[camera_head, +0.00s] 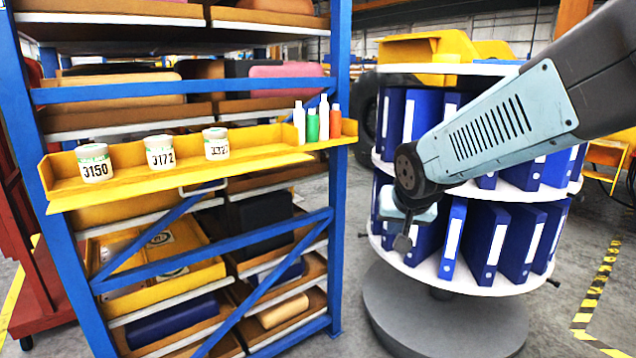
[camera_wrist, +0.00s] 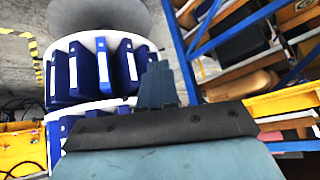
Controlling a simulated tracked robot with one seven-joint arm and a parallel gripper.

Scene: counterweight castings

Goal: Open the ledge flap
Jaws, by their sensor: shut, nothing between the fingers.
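A long yellow ledge (camera_head: 130,184) runs across the front of a blue rack, with a raised back lip. A small pale bar handle (camera_head: 203,188) shows below its front edge, near the middle. No separate flap can be told apart from the ledge. My gripper (camera_head: 403,238) is to the right of the ledge and lower, in front of the binder carousel, apart from the ledge. Its fingers are shut and empty. In the wrist view the shut fingers (camera_wrist: 158,84) point toward the gap between carousel and rack.
White tubs (camera_head: 160,152) and several small bottles (camera_head: 312,122) stand on the ledge. The blue rack (camera_head: 338,180) has diagonal braces and loaded shelves. A round carousel of blue binders (camera_head: 495,240) stands on a grey base at right. Floor shows between rack and carousel.

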